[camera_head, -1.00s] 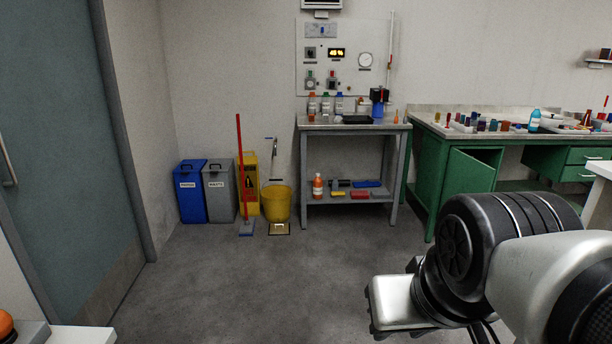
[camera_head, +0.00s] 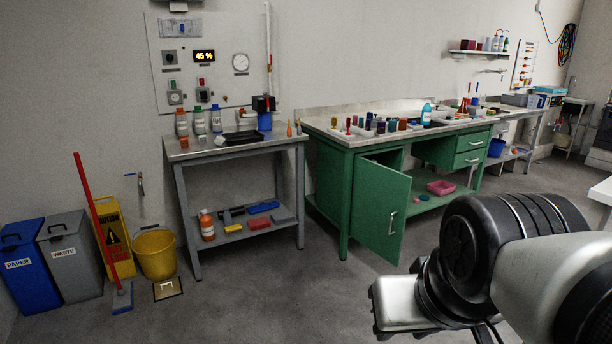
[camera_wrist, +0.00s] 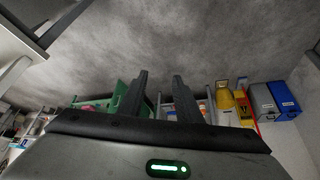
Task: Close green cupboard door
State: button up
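The green cupboard (camera_head: 341,190) stands against the back wall at centre right in the head view. Its door (camera_head: 380,211) hangs open towards the room, with a vertical metal handle (camera_head: 392,223) on its face near the free edge. The green door (camera_wrist: 119,98) also shows in the wrist view, left of the fingers and partly hidden by one of them. My gripper (camera_wrist: 160,78) is open and empty in the wrist view, its two dark fingers apart. In the head view my arm is at lower right, well in front of the door and apart from it; the fingers are hidden there.
A grey metal table (camera_head: 240,148) with bottles stands left of the cupboard. A yellow bucket (camera_head: 155,254), a mop (camera_head: 101,225) and bins (camera_head: 71,258) are farther left. Open grey floor (camera_head: 290,295) lies before the cupboard. A white surface (camera_head: 603,189) edges in at right.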

aim_at(381, 194)
jog(key=i+j+z, duration=0.6)
jog(key=j, duration=0.25)
jog(key=i, duration=0.1)
